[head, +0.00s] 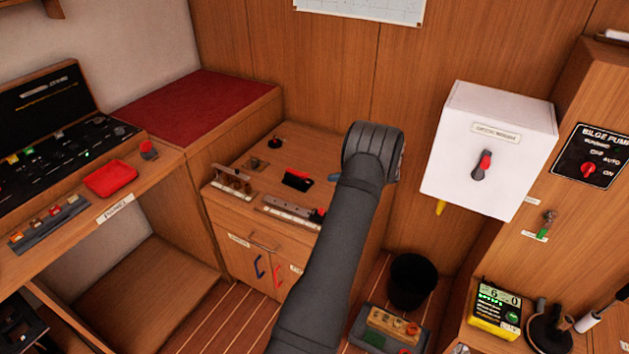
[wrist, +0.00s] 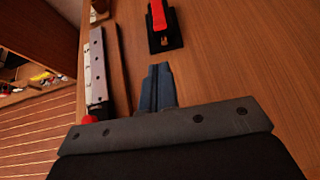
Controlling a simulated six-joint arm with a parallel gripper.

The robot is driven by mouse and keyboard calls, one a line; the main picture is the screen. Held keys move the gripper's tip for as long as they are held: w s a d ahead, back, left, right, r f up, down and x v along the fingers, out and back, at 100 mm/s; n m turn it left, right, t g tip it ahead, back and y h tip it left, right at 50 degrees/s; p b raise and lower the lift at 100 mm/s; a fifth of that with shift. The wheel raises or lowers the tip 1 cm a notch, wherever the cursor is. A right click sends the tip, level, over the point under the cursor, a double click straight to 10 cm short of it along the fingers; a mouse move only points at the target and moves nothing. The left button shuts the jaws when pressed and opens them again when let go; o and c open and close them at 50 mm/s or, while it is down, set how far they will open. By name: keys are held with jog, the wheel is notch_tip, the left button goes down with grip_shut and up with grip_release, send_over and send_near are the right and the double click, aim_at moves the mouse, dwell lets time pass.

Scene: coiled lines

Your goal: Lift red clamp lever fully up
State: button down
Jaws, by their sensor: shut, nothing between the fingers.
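The red clamp lever (wrist: 159,17) sits on a black base (wrist: 165,42) at the top of the wrist view, partly cut off by the frame edge. Its angle is hard to tell from above. In the head view my gripper (head: 334,178) is mostly hidden by my arm, to the right of the base.
A metal rail (wrist: 97,70) with a red knob (wrist: 89,119) runs beside my gripper on the left. A slotted rack (head: 232,181) and a small dark knob (head: 275,141) are also on the cabinet top. A white box (head: 490,150) hangs to the right.

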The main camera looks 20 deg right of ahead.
aim_at(297, 172)
dwell(0.3)
jog(key=x, duration=1)
jog(key=shift+r, duration=0.1)
jog(key=shift+r+g, duration=0.3)
jog(key=shift+r, duration=0.1)
